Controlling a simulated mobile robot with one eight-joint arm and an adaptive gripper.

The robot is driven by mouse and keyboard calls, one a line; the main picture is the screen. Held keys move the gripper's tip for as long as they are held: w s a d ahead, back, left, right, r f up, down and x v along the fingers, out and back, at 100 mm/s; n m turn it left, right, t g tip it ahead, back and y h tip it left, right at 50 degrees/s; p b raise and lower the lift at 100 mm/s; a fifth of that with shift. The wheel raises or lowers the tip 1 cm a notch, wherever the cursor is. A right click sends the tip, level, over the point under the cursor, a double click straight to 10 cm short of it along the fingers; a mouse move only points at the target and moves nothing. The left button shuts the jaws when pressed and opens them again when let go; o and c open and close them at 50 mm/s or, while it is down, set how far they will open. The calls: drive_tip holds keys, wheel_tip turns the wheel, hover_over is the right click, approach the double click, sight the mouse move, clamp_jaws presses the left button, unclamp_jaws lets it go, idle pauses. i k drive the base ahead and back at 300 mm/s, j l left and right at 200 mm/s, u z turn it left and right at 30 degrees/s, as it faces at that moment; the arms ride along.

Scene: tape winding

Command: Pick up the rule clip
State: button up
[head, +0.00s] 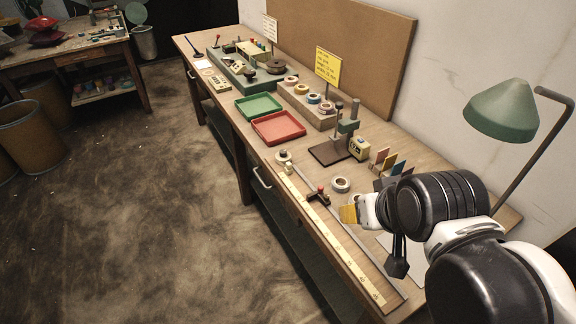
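The rule clip appears to be the small dark clip with a red knob (318,197), sitting across the long pale rule (330,239) near the bench's front edge. My gripper (397,262) is at the end of my black and white arm, to the right of the clip and apart from it. Only a dark part of it shows, pointing down; my arm hides the rest, so I cannot see whether it is open. A yellow piece (349,213) shows beside my wrist, between it and the clip; I cannot tell whether anything holds it.
A white tape roll (341,185) lies just behind the clip. A dark stand (331,151), coloured cards (380,157), a red tray (278,128) and a green tray (258,107) stand farther along the bench. A green lamp (503,110) rises at the right.

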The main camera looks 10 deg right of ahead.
sight(288, 169)
drive_tip(key=l+u, duration=0.4)
drive_tip(key=k+l+u, duration=0.15)
drive_tip(key=l+u, duration=0.6)
drive_tip(key=k+l+u, duration=0.1)
drive_tip(key=l+u, duration=0.25)
drive_tip(key=l, duration=0.2)
